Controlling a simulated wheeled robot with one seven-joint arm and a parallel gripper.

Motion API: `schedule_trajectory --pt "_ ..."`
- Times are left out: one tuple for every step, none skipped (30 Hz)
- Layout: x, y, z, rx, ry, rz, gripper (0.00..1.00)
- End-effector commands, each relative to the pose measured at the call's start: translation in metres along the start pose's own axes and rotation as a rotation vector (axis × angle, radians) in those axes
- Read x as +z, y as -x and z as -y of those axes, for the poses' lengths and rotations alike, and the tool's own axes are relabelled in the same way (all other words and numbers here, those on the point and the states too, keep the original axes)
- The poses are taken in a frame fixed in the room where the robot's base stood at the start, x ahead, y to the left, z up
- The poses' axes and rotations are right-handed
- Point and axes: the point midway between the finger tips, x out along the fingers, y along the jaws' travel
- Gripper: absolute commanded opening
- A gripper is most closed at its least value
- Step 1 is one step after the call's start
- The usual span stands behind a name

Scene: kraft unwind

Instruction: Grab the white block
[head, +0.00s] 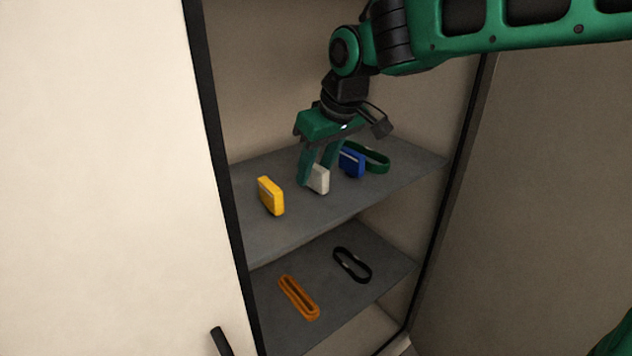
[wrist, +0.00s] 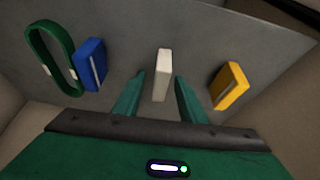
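The white block (head: 319,180) stands upright on the upper grey shelf, between the yellow block and the blue block. It also shows in the wrist view (wrist: 162,74), in line with the gap between my fingers. My gripper (head: 318,172) is above the shelf at the white block, with its fingers pointing down. In the wrist view my gripper (wrist: 160,80) is open, with one green finger to each side of the block and a gap visible at both sides. The fingers partly cover the block in the head view.
A yellow block (head: 271,196) stands to the left. A blue block (head: 351,162) and a green loop (head: 372,157) are close on the right. An orange loop (head: 299,298) and a black loop (head: 352,265) lie on the lower shelf. The cabinet's side walls flank the shelves.

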Motion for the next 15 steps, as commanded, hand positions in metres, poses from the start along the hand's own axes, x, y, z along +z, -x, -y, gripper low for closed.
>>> schedule_trajectory --pt "0.0 0.0002 -0.0001 0.0 0.0 0.0 0.38" --pt "0.0 0.0002 -0.0001 0.0 0.0 0.0 0.33" --pt "0.0 0.0002 -0.0001 0.0 0.0 0.0 0.23" --pt "0.0 0.0003 -0.0002 0.0 0.0 0.0 0.16" --pt "0.0 0.0003 -0.0002 0.0 0.0 0.0 0.09" --pt "0.0 0.0003 -0.0002 0.0 0.0 0.0 0.0" --pt "0.0 0.0003 -0.0002 0.0 0.0 0.0 0.0" --pt "0.0 0.0004 -0.0003 0.0 0.0 0.0 0.0" --pt "-0.0002 0.0006 -0.0003 0.0 0.0 -0.001 0.0" --pt "-0.0002 0.0006 -0.0003 0.0 0.0 -0.001 0.0" --pt "-0.0002 0.0006 -0.0003 0.0 0.0 -0.001 0.0" --pt "-0.0002 0.0006 -0.0004 0.0 0.0 -0.001 0.0" --pt "-0.0002 0.0006 -0.0004 0.0 0.0 -0.001 0.0" --pt "-0.0002 0.0007 -0.0005 0.0 -0.001 -0.001 0.0" --pt "-0.0002 0.0009 -0.0006 0.0 -0.001 -0.001 0.0"
